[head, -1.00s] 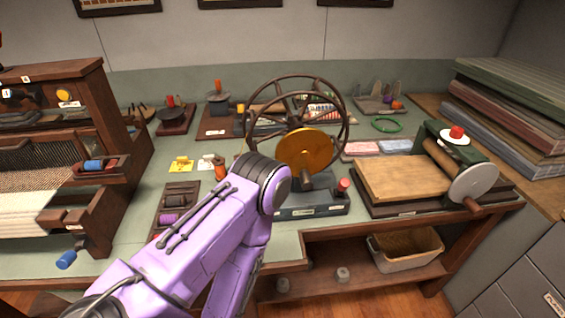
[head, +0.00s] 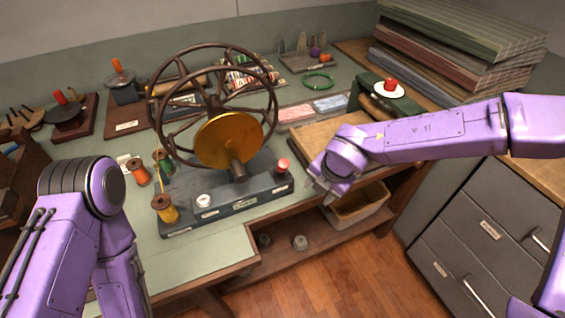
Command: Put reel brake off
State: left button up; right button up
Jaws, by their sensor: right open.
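The reel (head: 213,95) is a large brown spoked wheel with a gold disc (head: 230,138) on its hub. It stands on a dark grey base (head: 232,196) with small labels. A red-topped knob (head: 283,164) stands at the base's right end, and a white round knob (head: 204,201) sits on its front left. I cannot read which control is the brake. My right gripper (head: 322,190) is open and empty, pointing down just right of the red-topped knob and apart from it. My left arm is at the lower left; its gripper is out of view.
A press with a wooden board (head: 318,137) is behind my right arm. A basket (head: 357,205) sits on the shelf below. Stacked boards (head: 450,50) fill the back right. The front left tabletop is clear.

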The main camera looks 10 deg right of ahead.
aim_at(284, 163)
jog(key=w+a+r+m+t+y, duration=0.1)
jog(key=w+a+r+m+y, duration=0.15)
jog(key=r, duration=0.35)
jog(key=w+a+r+m+y, duration=0.1)
jog(key=a+r+m, duration=0.1)
jog(key=r+m, duration=0.3)
jog(key=shift+n, duration=0.55)
jog(key=p+x, duration=0.2)
jog(key=x, duration=0.6)
jog(key=shift+w+a+f, duration=0.15)
jog(key=shift+w+f, duration=0.05)
jog(key=shift+f, duration=0.1)
jog(key=shift+w+a+f, duration=0.1)
jog(key=shift+f, duration=0.3)
